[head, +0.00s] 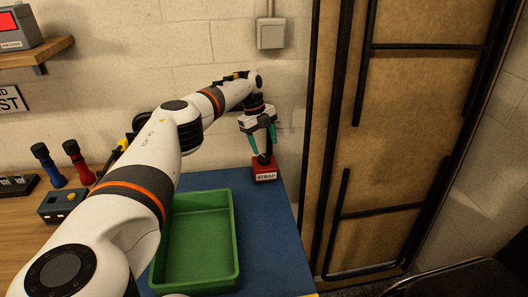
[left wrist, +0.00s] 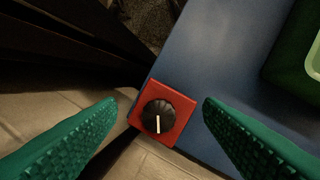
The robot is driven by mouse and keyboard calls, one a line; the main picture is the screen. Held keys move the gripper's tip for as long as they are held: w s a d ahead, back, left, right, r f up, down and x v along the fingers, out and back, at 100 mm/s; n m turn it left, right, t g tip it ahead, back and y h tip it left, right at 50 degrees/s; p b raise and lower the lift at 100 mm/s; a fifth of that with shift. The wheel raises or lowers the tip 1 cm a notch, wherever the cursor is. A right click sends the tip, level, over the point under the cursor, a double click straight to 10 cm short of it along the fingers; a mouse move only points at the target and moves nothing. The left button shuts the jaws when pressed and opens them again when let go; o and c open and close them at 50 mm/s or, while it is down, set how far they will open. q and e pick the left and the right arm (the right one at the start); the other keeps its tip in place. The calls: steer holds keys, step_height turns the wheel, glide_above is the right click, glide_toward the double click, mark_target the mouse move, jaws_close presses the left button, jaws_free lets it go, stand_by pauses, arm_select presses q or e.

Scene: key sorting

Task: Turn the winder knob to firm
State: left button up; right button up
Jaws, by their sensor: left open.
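The winder is a small red box (head: 265,175) with a white STRAP label, at the far right corner of the blue mat. Its round black knob (head: 264,159) sits on top. In the left wrist view the knob (left wrist: 157,116) shows a white pointer line aimed toward the bottom of the picture. No firm mark can be read. My left gripper (head: 263,146) is open with its green fingers pointing down over the box. In the wrist view the fingers stand on either side of the knob, apart from it. My right gripper is not in view.
A green tray (head: 234,240) lies on the blue mat (head: 270,227), in front of the red box. A wall and a brown cabinet door (head: 410,130) are close behind and right.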

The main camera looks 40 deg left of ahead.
mark_target(264, 157)
arm_select(q)
step_height(264, 157, up, 5)
steer(key=w+m+y, duration=0.1)
steer(key=w+y, duration=0.1)
steer(key=y, duration=0.1)
steer(key=shift+g, duration=0.4)
steer(key=f, duration=0.3)
steer(key=f+b, duration=0.1)
steer(key=f, duration=0.3)
steer(key=a+f, duration=0.1)
steer(key=f, duration=0.2)
steer(key=shift+s+f+b, duration=0.25)
steer(key=shift+b, duration=0.15)
steer(key=shift+f+b, duration=0.3)
steer(key=shift+f, duration=0.35)
